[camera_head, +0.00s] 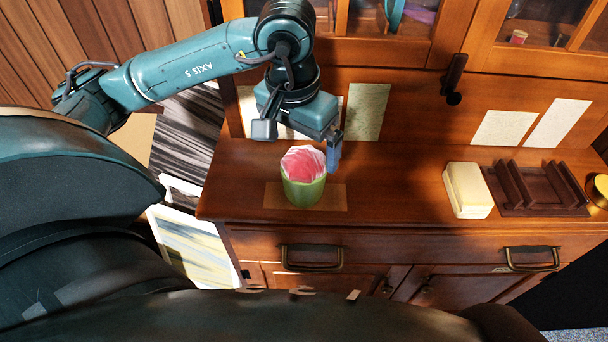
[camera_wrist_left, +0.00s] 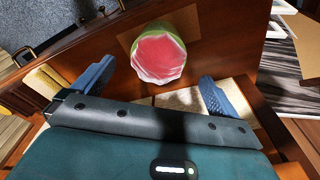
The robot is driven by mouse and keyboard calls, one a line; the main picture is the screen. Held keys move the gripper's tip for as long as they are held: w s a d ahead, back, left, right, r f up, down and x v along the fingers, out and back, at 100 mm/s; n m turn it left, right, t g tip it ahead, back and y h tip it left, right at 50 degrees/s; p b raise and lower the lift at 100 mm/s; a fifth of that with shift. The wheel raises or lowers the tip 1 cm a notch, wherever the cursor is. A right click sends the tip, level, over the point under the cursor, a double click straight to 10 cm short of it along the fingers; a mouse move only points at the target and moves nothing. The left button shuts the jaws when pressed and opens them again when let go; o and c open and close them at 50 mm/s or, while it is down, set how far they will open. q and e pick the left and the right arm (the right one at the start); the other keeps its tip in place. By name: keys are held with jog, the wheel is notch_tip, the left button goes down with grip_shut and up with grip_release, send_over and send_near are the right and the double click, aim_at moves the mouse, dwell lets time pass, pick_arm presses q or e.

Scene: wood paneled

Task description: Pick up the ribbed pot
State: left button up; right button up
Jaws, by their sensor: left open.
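In the left wrist view my left gripper (camera_wrist_left: 154,84) is open and empty, one blue finger to each side. I see no contact with the pot. My right gripper is not in view.
A cream box (camera_head: 467,190) and a dark wooden rack (camera_head: 537,187) stand on the right of the cabinet top (camera_head: 400,180). Paper sheets (camera_head: 367,111) lean at the back. The counter between pot and box is clear. Drawers with dark handles are below.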

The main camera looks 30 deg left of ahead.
aim_at(303, 158)
pick_arm(q)
jog(key=f, duration=0.6)
jog(key=shift+w+d+f, duration=0.15)
jog(key=shift+w+f, duration=0.1)
jog(key=shift+w, duration=0.05)
jog(key=shift+r, duration=0.1)
jog(key=c, duration=1.3)
